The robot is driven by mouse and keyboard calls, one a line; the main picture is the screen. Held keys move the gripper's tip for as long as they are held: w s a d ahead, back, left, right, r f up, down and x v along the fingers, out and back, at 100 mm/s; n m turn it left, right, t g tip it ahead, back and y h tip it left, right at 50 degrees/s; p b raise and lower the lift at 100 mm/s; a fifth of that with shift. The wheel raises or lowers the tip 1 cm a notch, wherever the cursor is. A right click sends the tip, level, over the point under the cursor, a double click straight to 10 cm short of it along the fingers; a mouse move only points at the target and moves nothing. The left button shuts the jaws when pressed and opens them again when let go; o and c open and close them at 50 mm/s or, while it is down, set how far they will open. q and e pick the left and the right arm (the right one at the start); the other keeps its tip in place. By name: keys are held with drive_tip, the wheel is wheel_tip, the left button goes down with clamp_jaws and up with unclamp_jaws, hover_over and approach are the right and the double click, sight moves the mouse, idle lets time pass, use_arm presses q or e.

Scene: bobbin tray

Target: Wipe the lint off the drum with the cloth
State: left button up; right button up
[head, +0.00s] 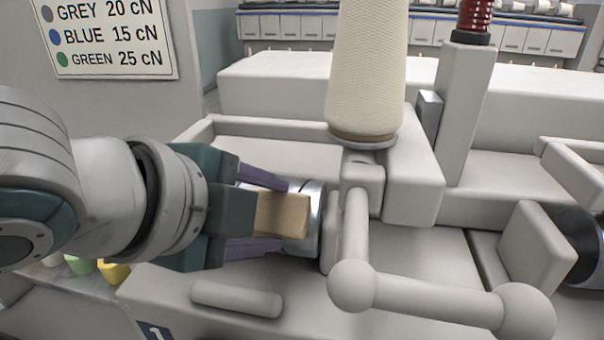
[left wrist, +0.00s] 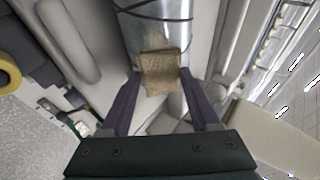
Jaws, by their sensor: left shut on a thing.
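My left gripper (head: 290,214) comes in from the left and is shut on the tan folded cloth (head: 280,214), which sits between its purple fingers. The shiny metal drum (head: 313,222) is just beyond the cloth, partly hidden by it and the gripper. In the left wrist view the cloth (left wrist: 160,80) lies against or very near the drum (left wrist: 148,32); I cannot tell for sure if they touch. The drum carries dark curved grooves. A faint brownish patch shows on it just past the cloth, perhaps lint. My right gripper is not in view.
A large cream yarn cone (head: 365,70) stands above the drum. A pale arm with rounded ends (head: 430,295) lies to the right. A second dark drum (head: 580,245) is at the far right. A wall sign (head: 115,35) lists colours and tensions.

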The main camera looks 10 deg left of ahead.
use_arm(q)
drive_tip(key=shift+a+r+p, duration=0.1)
drive_tip(key=shift+a+p, duration=0.3)
drive_tip(key=shift+a, duration=0.35)
drive_tip(key=shift+a+p, duration=1)
drive_tip(key=shift+a, duration=1.95)
drive_tip(key=shift+d+f+p, duration=0.2)
drive_tip(key=shift+d+p, duration=0.6)
drive_tip(key=shift+d, duration=2.05)
